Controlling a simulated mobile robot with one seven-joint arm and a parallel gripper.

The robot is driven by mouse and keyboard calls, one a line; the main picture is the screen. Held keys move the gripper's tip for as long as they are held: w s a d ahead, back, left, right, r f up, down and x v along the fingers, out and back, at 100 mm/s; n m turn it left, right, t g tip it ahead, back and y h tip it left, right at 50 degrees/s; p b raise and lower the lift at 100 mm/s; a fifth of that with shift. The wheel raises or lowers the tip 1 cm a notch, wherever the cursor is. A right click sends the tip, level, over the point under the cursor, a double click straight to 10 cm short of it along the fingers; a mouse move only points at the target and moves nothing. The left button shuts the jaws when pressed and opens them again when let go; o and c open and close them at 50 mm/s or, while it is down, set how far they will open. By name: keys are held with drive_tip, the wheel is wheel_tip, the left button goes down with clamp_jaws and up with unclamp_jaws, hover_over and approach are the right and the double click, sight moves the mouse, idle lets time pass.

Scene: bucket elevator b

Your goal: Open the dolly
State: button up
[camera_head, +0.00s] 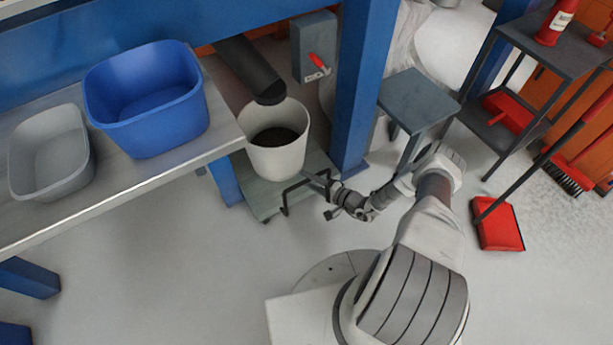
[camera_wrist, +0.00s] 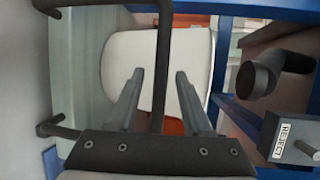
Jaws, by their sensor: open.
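The dolly (camera_head: 268,201) is a low grey-green platform on the floor under the blue frame, carrying a white bucket (camera_head: 277,155) with dark contents. A black bar handle (camera_head: 285,202) stands at its front edge. My gripper (camera_head: 314,179) is at this handle, at the dolly's right front. In the wrist view my gripper (camera_wrist: 159,74) is open, with its two fingers spread. A black handle bar (camera_wrist: 164,35) runs between the fingers, with gaps on both sides. The white bucket (camera_wrist: 120,60) lies beyond the fingers. Contact with the handle cannot be told.
A dark chute (camera_head: 250,70) hangs above the bucket, beside a grey box with a red switch (camera_head: 319,63). A blue post (camera_head: 362,90) and a grey stool (camera_head: 419,98) stand right of the dolly. The floor in front (camera_head: 190,270) is clear.

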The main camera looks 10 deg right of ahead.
idle(0.3)
clamp_jaws()
drive_tip(key=shift+w, duration=0.1)
idle(1.2)
